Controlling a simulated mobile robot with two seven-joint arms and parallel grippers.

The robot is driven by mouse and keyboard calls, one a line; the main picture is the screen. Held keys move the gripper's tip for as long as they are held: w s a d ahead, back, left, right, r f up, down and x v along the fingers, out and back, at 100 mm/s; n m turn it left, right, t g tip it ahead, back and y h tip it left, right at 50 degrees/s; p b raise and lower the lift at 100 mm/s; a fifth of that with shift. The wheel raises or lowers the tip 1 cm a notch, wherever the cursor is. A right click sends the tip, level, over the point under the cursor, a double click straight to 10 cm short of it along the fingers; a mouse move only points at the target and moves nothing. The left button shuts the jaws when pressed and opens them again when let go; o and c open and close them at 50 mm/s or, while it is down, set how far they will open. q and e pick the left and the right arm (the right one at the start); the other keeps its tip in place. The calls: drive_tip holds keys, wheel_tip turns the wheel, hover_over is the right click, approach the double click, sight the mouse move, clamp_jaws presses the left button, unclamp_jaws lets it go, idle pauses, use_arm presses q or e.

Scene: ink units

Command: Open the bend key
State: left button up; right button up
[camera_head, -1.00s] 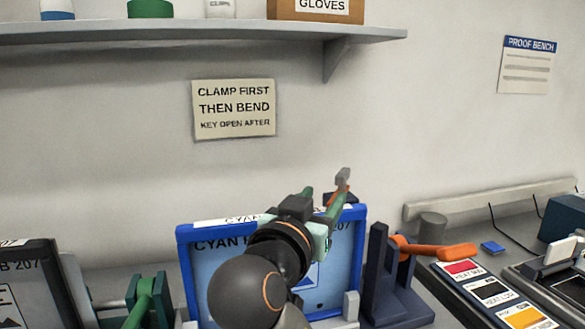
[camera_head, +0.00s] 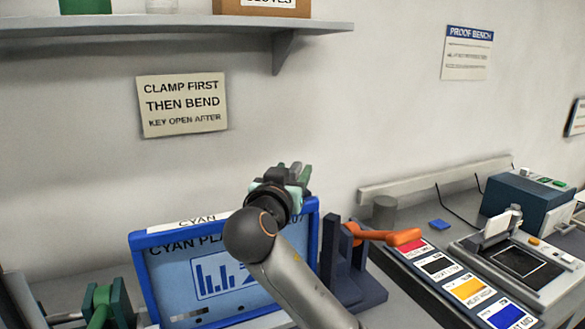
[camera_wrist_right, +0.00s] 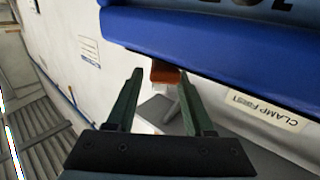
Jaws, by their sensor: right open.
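My right gripper (camera_head: 294,170) is at the top edge of the blue-framed cyan plate (camera_head: 137,268), near its right corner, with its fingers pointing away. In the right wrist view the gripper (camera_wrist_right: 160,100) is open, with nothing between its green fingers held. An orange piece with a pale grey end (camera_wrist_right: 165,72) shows beyond and between the fingertips, beside the blue frame edge (camera_wrist_right: 200,45); it may be the bend key. The head view hides it behind the gripper. An orange lever (camera_head: 385,236) sticks out right from a dark blue stand (camera_head: 350,280). My left gripper is out of view.
A panel of coloured labels (camera_head: 470,288) and a dark blue machine (camera_head: 525,205) stand at right. A green and dark fixture (camera_head: 103,305) is at lower left.

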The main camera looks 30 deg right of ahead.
drive_tip(key=shift+w+d, duration=0.15)
clamp_jaws()
idle(0.4)
idle(1.0)
